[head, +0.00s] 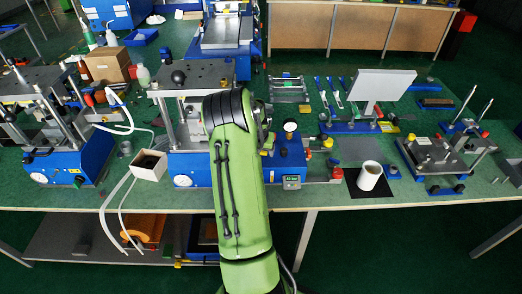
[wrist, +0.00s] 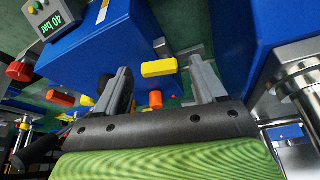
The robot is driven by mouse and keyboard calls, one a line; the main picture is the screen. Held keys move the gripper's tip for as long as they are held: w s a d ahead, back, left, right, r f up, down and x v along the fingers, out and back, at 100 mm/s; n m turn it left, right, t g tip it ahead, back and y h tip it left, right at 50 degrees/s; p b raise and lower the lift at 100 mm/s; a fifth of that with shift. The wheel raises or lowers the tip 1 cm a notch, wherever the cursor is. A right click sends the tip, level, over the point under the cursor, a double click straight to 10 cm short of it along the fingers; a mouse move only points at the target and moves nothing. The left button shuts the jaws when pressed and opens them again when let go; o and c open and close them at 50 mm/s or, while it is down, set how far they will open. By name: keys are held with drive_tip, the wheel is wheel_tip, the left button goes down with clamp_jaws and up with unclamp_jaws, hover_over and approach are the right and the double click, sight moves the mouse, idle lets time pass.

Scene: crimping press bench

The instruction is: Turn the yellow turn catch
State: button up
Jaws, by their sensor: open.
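The yellow turn catch (wrist: 158,68) shows in the wrist view as a short bar lying nearly level, close to a blue housing (wrist: 105,45). My gripper (wrist: 159,72) is open, with one grey finger to the left of the catch and one to the right. The catch appears between the fingertips with space on both sides. I cannot tell whether the fingertips reach its depth. In the head view my green arm hides the gripper and part of the blue press. I cannot clearly pick out the catch there.
In the wrist view, an orange knob (wrist: 156,98) shows below the catch and a display (wrist: 62,18) reads 40 bar. A shiny metal column (wrist: 303,85) stands at the right. In the head view, a white cup (head: 369,176) stands on a dark mat right of the press.

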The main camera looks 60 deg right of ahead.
drive_tip(key=c, duration=1.1)
drive_tip(key=shift+o, duration=0.2)
drive_tip(key=shift+d+f+n+t+b, duration=0.2)
drive_tip(key=shift+n+t+b, duration=0.1)
drive_tip(key=shift+n+b, duration=0.35)
drive_tip(key=shift+r+n+t, duration=0.15)
drive_tip(key=shift+n+t, duration=0.15)
drive_tip(key=shift+n, duration=0.55)
drive_tip(key=o, duration=1.1)
drive_tip(key=shift+c, duration=0.2)
